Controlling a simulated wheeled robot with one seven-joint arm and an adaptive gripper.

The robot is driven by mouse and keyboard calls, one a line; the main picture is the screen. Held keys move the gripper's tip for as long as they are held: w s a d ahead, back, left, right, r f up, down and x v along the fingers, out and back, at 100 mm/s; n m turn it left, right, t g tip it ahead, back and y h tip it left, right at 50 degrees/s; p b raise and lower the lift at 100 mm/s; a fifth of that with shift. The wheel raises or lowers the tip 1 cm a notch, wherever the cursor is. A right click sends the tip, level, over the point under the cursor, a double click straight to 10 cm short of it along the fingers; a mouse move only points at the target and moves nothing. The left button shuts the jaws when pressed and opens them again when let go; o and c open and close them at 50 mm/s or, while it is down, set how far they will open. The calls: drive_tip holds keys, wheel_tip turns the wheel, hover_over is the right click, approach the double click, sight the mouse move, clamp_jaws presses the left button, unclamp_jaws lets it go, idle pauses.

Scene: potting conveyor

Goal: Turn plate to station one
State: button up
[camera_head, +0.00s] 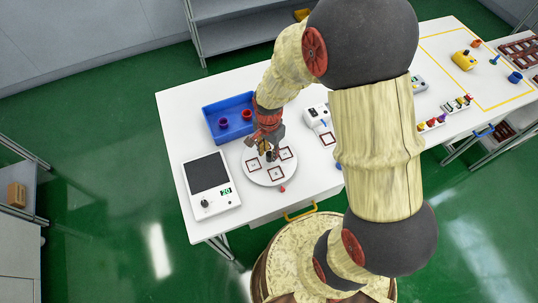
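A round white plate (263,174) lies on the white table, left of my arm. Several dark square outlines are marked on it. A small red piece (282,188) shows at its front edge. My gripper (267,153) points down over the back part of the plate, close to its surface. A small dark item shows at the fingertips, but I cannot tell whether it is held or part of the gripper. I cannot tell whether the fingers touch the plate or how far apart they are.
A blue tray (209,112) with purple-red pots stands behind the plate. A white device with a dark panel (207,173) is at the left. A white box (315,115) stands right of my gripper. My arm hides the table's middle. A yellow item (463,61) sits far right.

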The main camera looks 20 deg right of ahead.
drive_tip(key=shift+f, duration=1.2)
drive_tip(key=shift+c, duration=1.1)
drive_tip(key=c, duration=0.4)
clamp_jaws()
